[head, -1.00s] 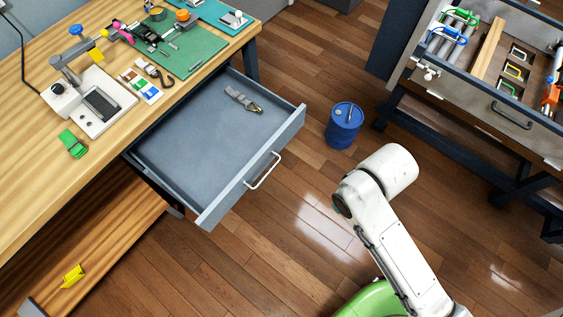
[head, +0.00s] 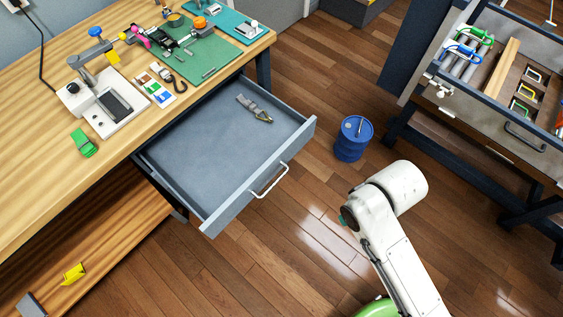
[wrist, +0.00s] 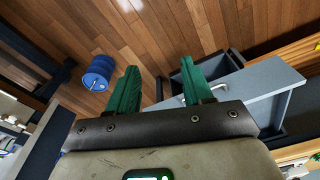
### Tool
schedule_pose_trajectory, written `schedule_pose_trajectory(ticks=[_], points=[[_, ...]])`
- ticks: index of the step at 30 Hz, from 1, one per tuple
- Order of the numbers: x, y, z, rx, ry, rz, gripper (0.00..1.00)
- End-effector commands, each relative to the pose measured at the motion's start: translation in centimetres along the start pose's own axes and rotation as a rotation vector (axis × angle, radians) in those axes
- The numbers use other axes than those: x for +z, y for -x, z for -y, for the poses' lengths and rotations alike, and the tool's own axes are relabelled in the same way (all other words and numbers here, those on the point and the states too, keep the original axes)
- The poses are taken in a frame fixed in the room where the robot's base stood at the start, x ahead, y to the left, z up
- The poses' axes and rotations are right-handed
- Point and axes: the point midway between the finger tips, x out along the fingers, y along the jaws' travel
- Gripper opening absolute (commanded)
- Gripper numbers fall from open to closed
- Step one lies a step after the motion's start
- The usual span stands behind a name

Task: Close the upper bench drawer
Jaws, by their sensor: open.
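The upper bench drawer (head: 214,150) is grey-blue and stands pulled out from under the wooden bench top. In the wrist view the drawer (wrist: 258,80) is to the right, beyond the right finger. My gripper (wrist: 160,72) has two green fingers spread apart with nothing between them. The right finger overlaps the drawer's handle area in the picture; I cannot tell whether they touch. The gripper is hidden in the head view.
The bench top (head: 40,140) holds several tools, a green mat (head: 205,58) and a green clip (head: 83,143). A lower shelf (head: 110,225) is below. A blue drum (head: 352,138) stands on the floor. Another open drawer unit (head: 500,115) is at right. The floor before the drawer is clear.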

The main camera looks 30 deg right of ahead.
Motion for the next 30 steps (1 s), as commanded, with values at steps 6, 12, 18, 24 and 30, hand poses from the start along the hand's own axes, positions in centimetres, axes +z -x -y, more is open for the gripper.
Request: schedule_pose_trajectory(ticks=[6,12,18,24,30], points=[[-2.4,-8.7,0.4,-0.237,-0.155,-0.090,0.29],[-6.3,-14.9,-0.1,-0.531,-0.374,-0.249,0.10],[-10.4,-18.4,-2.9,-0.819,-0.618,-0.459,0.00],[-13.4,-19.3,-8.2,-1.080,-0.848,-0.697,0.00],[-14.2,-18.5,-12.3,-1.239,-0.975,-0.853,0.00]])
